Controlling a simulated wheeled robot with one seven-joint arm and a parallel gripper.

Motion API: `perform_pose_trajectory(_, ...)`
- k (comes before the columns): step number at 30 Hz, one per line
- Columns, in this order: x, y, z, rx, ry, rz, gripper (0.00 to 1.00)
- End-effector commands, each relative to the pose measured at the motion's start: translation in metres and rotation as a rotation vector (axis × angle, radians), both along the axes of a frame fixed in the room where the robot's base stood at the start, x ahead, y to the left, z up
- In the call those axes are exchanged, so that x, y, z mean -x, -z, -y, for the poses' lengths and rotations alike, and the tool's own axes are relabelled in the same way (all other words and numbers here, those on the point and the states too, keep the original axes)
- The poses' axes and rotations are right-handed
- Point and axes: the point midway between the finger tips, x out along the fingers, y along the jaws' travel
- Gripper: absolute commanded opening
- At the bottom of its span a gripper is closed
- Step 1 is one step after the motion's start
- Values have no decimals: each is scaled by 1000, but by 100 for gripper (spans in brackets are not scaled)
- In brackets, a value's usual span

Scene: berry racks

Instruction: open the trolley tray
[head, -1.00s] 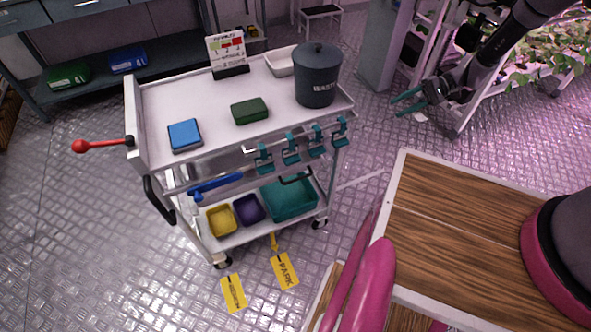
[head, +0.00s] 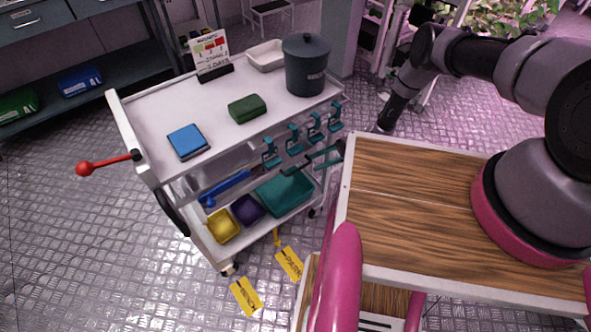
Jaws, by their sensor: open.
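The grey trolley (head: 150,107) stands left of centre. A shiny metal tray (head: 222,160) shows below its top, largely shadowed, and looks pushed in under the top. A black bar handle (head: 296,165) sits at the trolley's near side, below the teal clips; I cannot tell exactly what it is fixed to. My gripper (head: 322,157), with teal fingers, is open and empty, just right of this handle and apart from it as far as I can see. The gripper's rear part is hidden behind my wooden deck.
The top holds a blue box (head: 187,141), green box (head: 246,108), waste bin (head: 306,68), white dish (head: 266,56) and sign (head: 210,52). Several teal clips (head: 293,139) hang near my gripper. A red lever (head: 86,168) sticks out left. Bins (head: 222,228) stand below.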

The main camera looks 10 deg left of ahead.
Motion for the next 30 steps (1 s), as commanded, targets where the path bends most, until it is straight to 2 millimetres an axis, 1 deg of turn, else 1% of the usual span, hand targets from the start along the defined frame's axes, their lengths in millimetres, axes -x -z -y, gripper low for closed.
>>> perform_pose_trajectory(1, 7, 3, -10, 0, -4, -1, 45)
perform_pose_trajectory(6, 23, 9, -37, 0, -4, 1, 45)
perform_pose_trajectory(12, 36, 15, -58, 0, -2, 2, 45)
perform_pose_trajectory(17, 39, 16, -64, 0, -1, 1, 45)
perform_pose_trajectory(24, 39, 17, -65, 1, 0, 2, 45)
perform_pose_trajectory(25, 39, 17, -65, 1, 0, 2, 37)
perform_pose_trajectory(26, 39, 17, -65, 1, 0, 2, 26)
perform_pose_trajectory(27, 39, 17, -65, 1, 0, 2, 10)
perform_pose_trajectory(28, 39, 17, -65, 1, 0, 2, 0)
perform_pose_trajectory(30, 39, 17, -65, 1, 0, 2, 0)
